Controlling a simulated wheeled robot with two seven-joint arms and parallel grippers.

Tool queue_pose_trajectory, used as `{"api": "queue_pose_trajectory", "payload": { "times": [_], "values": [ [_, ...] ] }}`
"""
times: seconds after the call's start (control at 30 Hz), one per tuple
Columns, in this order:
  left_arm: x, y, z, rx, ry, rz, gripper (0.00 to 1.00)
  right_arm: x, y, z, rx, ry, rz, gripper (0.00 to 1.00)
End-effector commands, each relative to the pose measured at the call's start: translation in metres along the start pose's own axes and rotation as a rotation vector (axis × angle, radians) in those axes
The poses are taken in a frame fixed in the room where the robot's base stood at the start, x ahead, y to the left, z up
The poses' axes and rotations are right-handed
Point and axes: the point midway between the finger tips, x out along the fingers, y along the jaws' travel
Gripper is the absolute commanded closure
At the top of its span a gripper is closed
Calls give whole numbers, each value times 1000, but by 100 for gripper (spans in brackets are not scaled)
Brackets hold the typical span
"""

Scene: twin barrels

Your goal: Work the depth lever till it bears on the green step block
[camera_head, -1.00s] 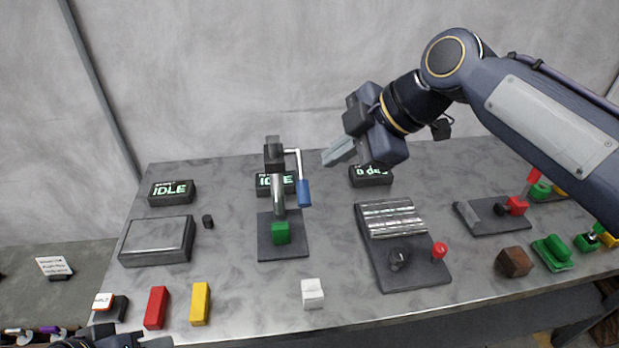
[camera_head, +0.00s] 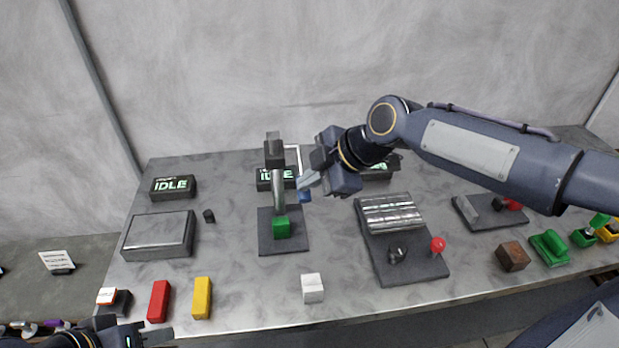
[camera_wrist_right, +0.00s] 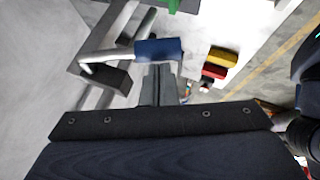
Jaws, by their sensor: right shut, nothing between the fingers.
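The depth lever (camera_head: 299,160) is a pale crank with a blue grip (camera_head: 305,196) on the right of the dark press column (camera_head: 275,150). The green step block (camera_head: 281,227) sits on the press's dark base plate (camera_head: 292,245), below the spindle. I cannot tell whether the spindle touches it. My right gripper (camera_head: 309,181) is shut and empty, its fingertips at the blue grip. In the right wrist view the shut fingers (camera_wrist_right: 160,84) reach the blue grip (camera_wrist_right: 158,50); contact is unclear. My left gripper (camera_head: 150,333) is at the lower left, fingers apart and empty.
Several dark displays stand at the back; one left of the press reads IDLE (camera_head: 173,188). A ribbed fixture (camera_head: 385,240) with a red knob (camera_head: 438,244) is to the right. A white cube (camera_head: 312,288), yellow block (camera_head: 202,298) and red block (camera_head: 159,300) lie in front.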

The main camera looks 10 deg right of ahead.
Motion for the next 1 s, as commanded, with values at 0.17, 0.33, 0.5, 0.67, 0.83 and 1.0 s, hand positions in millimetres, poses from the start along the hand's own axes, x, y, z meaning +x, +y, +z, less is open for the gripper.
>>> {"api": "queue_pose_trajectory", "payload": {
  "times": [0.17, 0.33, 0.5, 0.67, 0.83, 1.0],
  "values": [
    [5, -2, 3, 0, 0, 0, 64, 2, -1, 2, -5, 0, 8, 100],
    [32, -15, 16, 0, 0, 0, 64, 13, -7, 9, -40, -1, 62, 100],
    [61, -28, 31, 0, 0, 0, 64, 21, -10, 15, -88, -1, 133, 100],
    [87, -40, 44, 0, 0, 0, 64, 28, -12, 19, -132, -1, 198, 100],
    [112, -51, 57, 0, 0, 0, 64, 34, -13, 22, -176, 0, 263, 100],
    [124, -57, 62, 0, 0, 0, 64, 34, -12, 23, -203, 0, 304, 100]
  ]
}}
